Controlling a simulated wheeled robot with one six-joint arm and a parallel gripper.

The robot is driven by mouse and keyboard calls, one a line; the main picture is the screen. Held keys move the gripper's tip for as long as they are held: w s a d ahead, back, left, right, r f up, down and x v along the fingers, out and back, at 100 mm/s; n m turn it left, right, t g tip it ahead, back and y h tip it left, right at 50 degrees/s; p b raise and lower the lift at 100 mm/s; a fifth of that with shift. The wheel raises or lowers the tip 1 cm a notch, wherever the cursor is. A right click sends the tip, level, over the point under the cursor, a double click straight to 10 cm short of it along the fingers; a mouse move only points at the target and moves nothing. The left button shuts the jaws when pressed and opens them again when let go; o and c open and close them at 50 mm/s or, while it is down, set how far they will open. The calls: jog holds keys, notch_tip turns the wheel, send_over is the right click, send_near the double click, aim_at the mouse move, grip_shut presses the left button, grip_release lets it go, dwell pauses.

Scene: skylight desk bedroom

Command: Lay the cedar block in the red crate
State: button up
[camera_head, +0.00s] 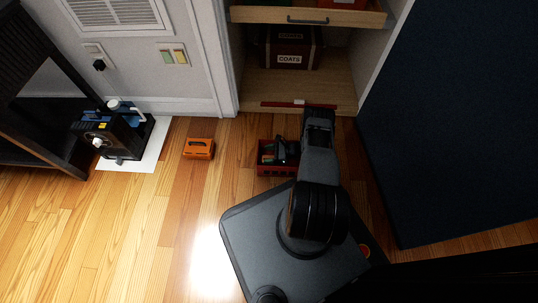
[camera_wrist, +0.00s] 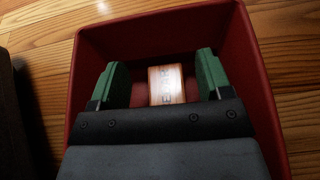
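The red crate (camera_wrist: 252,48) stands on the wood floor and fills most of the wrist view. In the head view the crate (camera_head: 277,172) is just in front of the open closet, partly covered by my arm. The cedar block (camera_wrist: 167,86), a small light-wood piece with lettering on top, lies inside the crate on its floor. My gripper (camera_wrist: 162,60) reaches down into the crate with its green fingers open. The block is between the fingers, with a gap on each side. The lower part of the block is hidden behind my gripper's dark body.
An orange box (camera_head: 198,148) sits on the floor left of the crate. A black machine (camera_head: 115,135) stands on a white sheet farther left. The closet holds a dark red box labelled COATS (camera_head: 290,52). A dark navy panel (camera_head: 450,130) rises at right. Floor at the lower left is clear.

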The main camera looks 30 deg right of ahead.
jog(key=shift+r, duration=0.3)
jog(key=r+p+v, duration=0.1)
jog(key=p+v, duration=0.2)
jog(key=v, duration=0.9)
jog(key=w+a+r+n+g+h, duration=0.2)
jog(key=w+a+r+n+g, duration=0.3)
jog(key=r, duration=0.8)
jog(key=w+a+r+n+g+h, duration=0.15)
jog(key=r+n, duration=0.45)
jog(key=r, duration=0.8)
jog(key=s+a+r+n+t+h, duration=0.1)
jog(key=s+a+r+n+h, duration=0.3)
jog(key=s+a+r+n, duration=0.2)
jog(key=s+a+r+n+t+h, duration=0.1)
jog(key=s+a+r+n+h, duration=0.3)
jog(key=s+r, duration=0.7)
jog(key=shift+a+r+n+t, duration=0.35)
jog(key=shift+a+r+n, duration=0.7)
jog(key=shift+a+n, duration=0.3)
